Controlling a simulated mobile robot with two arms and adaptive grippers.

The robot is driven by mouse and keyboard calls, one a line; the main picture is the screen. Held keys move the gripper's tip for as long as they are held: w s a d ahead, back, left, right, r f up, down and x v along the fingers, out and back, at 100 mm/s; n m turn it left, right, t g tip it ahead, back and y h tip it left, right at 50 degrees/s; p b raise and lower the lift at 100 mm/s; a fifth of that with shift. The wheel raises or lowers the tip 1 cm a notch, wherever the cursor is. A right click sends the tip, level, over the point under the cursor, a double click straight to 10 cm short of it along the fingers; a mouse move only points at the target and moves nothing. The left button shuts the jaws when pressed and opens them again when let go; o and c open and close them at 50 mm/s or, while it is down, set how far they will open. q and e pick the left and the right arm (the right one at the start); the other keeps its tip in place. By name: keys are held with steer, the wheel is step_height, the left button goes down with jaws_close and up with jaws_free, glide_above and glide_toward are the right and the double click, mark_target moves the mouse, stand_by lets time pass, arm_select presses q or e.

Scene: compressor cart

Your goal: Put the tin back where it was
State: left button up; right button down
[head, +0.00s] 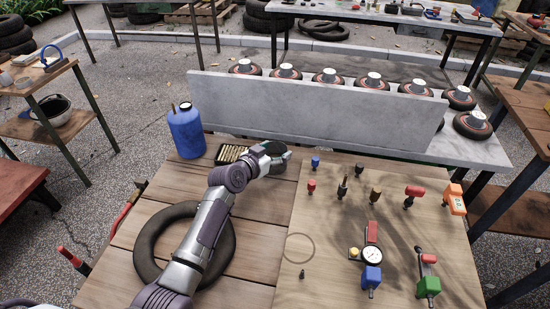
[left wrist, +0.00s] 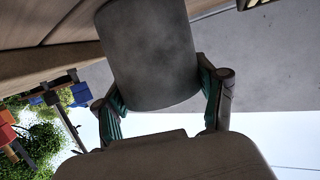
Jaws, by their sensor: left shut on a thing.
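My left gripper (head: 270,153) is at the back of the wooden bench, in front of the grey upright panel. It is shut on the tin, a smooth dark grey rounded body (left wrist: 150,55) between the two green-padded fingers in the left wrist view (left wrist: 163,98). In the head view the tin (head: 281,160) shows as a dark shape partly hidden by the gripper. I cannot tell whether it touches the bench. A thin round outline (head: 299,248) lies on the lighter board, empty inside. My right gripper is not in view.
A blue jug (head: 186,131) and a tray of small brass pieces (head: 233,153) stand near the gripper. A black tyre (head: 146,248) lies under my arm. A gauge (head: 372,256) and several fittings occupy the board's right part. The grey panel (head: 310,112) bounds the back.

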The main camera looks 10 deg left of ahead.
arm_select(q)
steer(key=shift+f, duration=0.15)
steer(key=o, duration=1.1)
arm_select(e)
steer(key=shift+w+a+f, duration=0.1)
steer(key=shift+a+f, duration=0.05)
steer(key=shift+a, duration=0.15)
arm_select(q)
steer(key=shift+r, duration=0.3)
steer(key=v, duration=1.2)
steer(key=shift+a+f+p, duration=0.1)
steer(key=shift+p, duration=0.25)
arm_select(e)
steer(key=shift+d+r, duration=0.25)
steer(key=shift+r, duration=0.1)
